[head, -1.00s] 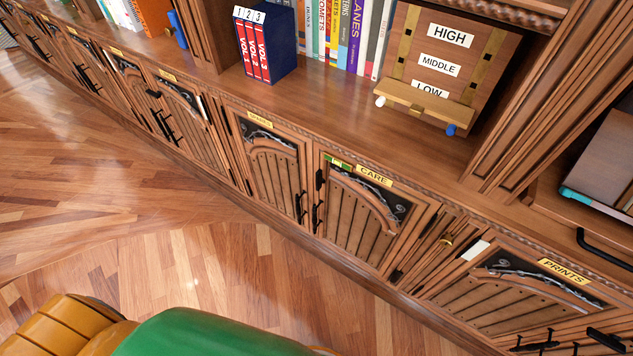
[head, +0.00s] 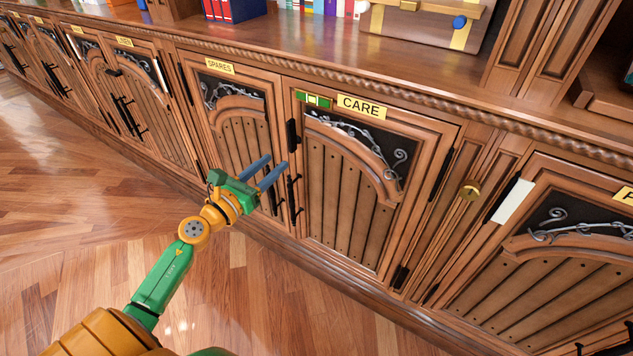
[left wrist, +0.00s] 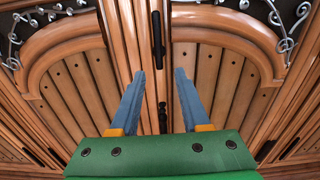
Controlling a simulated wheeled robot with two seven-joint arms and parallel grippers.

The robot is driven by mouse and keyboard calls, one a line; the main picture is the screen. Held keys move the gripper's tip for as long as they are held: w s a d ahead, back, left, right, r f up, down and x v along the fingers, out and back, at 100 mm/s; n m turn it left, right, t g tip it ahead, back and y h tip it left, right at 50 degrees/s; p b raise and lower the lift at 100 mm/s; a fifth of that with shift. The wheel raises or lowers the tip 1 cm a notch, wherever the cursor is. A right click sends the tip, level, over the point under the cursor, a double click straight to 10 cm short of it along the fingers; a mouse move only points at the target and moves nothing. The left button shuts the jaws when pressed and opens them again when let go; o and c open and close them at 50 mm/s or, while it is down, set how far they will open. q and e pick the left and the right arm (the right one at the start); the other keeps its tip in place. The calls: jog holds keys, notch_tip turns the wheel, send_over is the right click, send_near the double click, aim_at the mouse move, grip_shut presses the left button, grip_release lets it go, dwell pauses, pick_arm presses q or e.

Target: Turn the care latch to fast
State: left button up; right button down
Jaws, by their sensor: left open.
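The CARE door (head: 345,190) has a yellow CARE label (head: 361,106) at its top. A small black upright bar, which looks like the latch (head: 292,135), sits at the door's upper left edge. It also shows in the left wrist view (left wrist: 157,40), just beyond and above the fingertips. A small green-and-yellow plate (head: 313,100) is left of the label; its writing is too small to read. My left gripper (head: 267,169) is open and empty, its blue fingers pointing at the seam between the SPARES and CARE doors, below the latch. My right gripper is out of view.
Black door handles (head: 291,199) stand close beside my left fingertips. The SPARES door (head: 240,140) is to the left. The shelf ledge (head: 330,62) juts above the doors. The wooden floor in front is clear.

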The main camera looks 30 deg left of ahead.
aim_at(290, 147)
pick_arm(q)
jog(key=w, duration=0.7)
jog(key=shift+d+r, duration=0.2)
grip_shut()
